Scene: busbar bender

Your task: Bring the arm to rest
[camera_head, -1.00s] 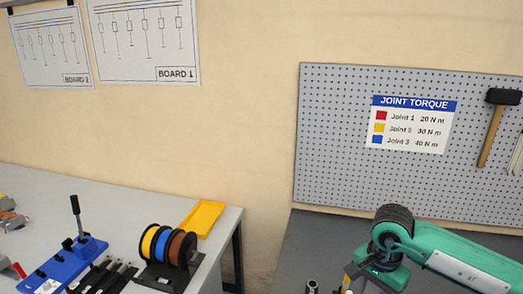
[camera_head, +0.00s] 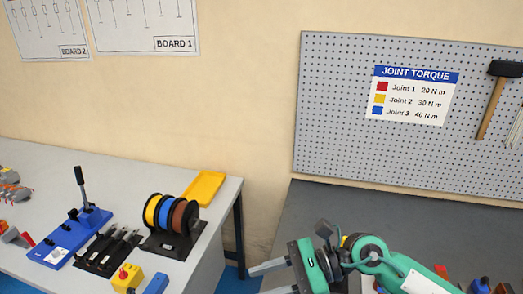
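My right arm, green with a white plate, comes in from the lower right. Its gripper (camera_head: 258,281) points left at the bottom of the view, over the gap between the two tables. Its two grey fingers stand apart, with nothing seen between them; the lower finger is partly cut off by the picture edge. My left gripper is not in view.
On the left table (camera_head: 228,190) are a blue bender with a lever (camera_head: 68,237), a spool rack (camera_head: 172,222), a yellow tray (camera_head: 205,187), a black tool holder (camera_head: 106,249) and a yellow box with a red button (camera_head: 127,277). A pegboard (camera_head: 335,110) stands behind the dark right bench (camera_head: 300,210).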

